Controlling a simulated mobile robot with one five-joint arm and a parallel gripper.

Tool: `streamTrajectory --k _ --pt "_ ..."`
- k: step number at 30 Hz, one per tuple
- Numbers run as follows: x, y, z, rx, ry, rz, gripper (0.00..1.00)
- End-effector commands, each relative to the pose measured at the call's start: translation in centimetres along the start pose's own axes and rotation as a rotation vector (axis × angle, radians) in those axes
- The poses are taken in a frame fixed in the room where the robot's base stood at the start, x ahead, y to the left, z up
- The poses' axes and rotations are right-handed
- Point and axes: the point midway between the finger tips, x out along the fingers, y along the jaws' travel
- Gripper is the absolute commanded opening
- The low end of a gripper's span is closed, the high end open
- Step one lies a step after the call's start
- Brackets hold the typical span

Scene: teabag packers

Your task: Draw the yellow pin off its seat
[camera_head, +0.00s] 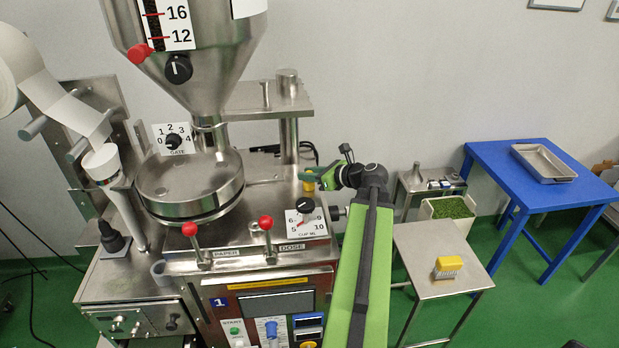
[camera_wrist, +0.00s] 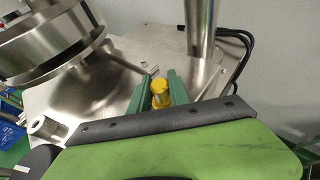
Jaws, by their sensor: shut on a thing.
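The yellow pin (camera_wrist: 159,90) stands on the steel machine top, with its round head up, between the two green fingers of my gripper (camera_wrist: 158,88) in the wrist view. My gripper is shut on it. In the head view the pin (camera_head: 309,185) is a small yellow spot at the right back of the machine top, beside my gripper (camera_head: 311,178). The pin's lower end and its seat are hidden by the fingers and the gripper body, so I cannot tell how deep it sits.
A round steel drum (camera_head: 190,185) stands left of the pin, and a steel post (camera_head: 289,135) rises behind it. A dial plate (camera_head: 306,222) and red-knobbed levers (camera_head: 266,223) are in front. A small steel table (camera_head: 425,270) holds a yellow-topped brush (camera_head: 448,267) at the right.

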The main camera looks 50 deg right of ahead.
Motion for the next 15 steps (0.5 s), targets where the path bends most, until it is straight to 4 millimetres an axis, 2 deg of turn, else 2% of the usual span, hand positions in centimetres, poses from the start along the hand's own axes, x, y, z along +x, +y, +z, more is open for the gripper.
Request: streamTrajectory --k 9,15 --pt "-0.1 0.0 0.2 0.000 0.000 -0.001 0.00" --pt "-0.9 0.0 2.1 0.000 0.000 -0.001 0.00"
